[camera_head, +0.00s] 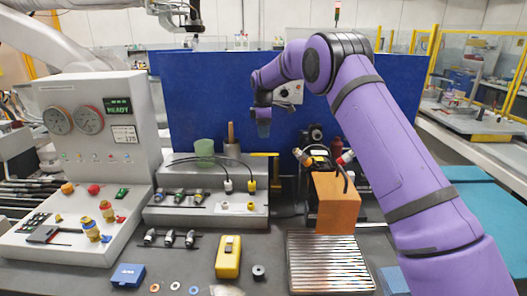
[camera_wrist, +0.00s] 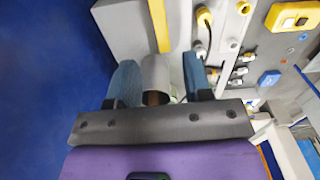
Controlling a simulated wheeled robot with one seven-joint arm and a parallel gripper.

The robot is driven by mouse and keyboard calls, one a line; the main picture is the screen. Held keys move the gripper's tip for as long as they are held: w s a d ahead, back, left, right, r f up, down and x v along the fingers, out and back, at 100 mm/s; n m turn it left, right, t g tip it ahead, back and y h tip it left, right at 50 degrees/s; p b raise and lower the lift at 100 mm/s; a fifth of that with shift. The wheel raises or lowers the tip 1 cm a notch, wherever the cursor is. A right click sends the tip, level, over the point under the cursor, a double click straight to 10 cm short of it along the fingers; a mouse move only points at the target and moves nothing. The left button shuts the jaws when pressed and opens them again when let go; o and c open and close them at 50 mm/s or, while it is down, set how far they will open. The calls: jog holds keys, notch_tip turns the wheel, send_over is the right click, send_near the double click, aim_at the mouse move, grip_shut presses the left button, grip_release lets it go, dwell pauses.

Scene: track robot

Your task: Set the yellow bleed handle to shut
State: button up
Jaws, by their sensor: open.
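A flat yellow bar (camera_head: 265,154), which looks like the bleed handle, lies level at the back right of the grey valve block (camera_head: 240,208). In the wrist view a yellow strip (camera_wrist: 158,24), seemingly the same bar, runs ahead of the fingers. My gripper (camera_head: 264,130) hangs above and behind the block, apart from the bar. In the wrist view my gripper (camera_wrist: 160,78) has its two blue fingers spread with nothing gripped. A grey cup (camera_wrist: 156,70) shows between them, seemingly farther off. The bar's pivot cannot be made out.
A green cup (camera_head: 204,148) and the grey cup with a wooden handle (camera_head: 231,140) stand behind the block's left part. An orange box (camera_head: 335,203) is to the right. A control console (camera_head: 95,150) stands left. A blue wall (camera_head: 205,95) is behind.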

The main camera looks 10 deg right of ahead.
aim_at(264, 154)
notch_tip(264, 154, down, 8)
jog(key=shift+f, duration=0.25)
grip_shut()
dwell(0.3)
